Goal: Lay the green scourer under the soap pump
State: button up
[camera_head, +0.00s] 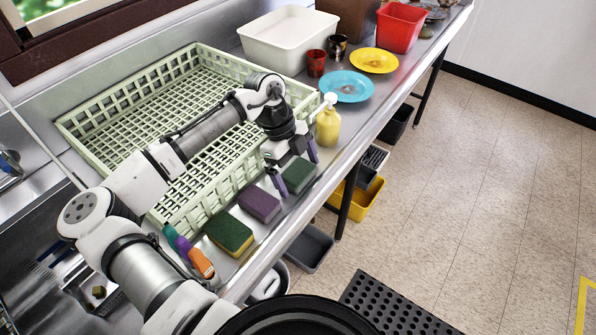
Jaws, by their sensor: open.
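The green scourer (300,178) is a dark green flat pad lying on the steel counter near its front edge. The soap pump (328,128) is a yellow bottle with a white pump head, standing upright on the counter just beyond the scourer. My gripper (297,168) is open over the scourer, with one purple fingertip at its left side and the other at its far right side near the pump. I cannot tell whether the fingers touch the scourer.
A purple sponge (259,205) and a green-and-yellow sponge (230,235) lie nearer along the counter edge. A pale green dish rack (97,121) fills the counter behind. A blue plate (346,86) and a yellow plate (374,60) lie beyond the pump.

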jog(key=c, duration=1.1)
jog(key=shift+o, duration=0.2)
jog(key=shift+r, duration=0.1)
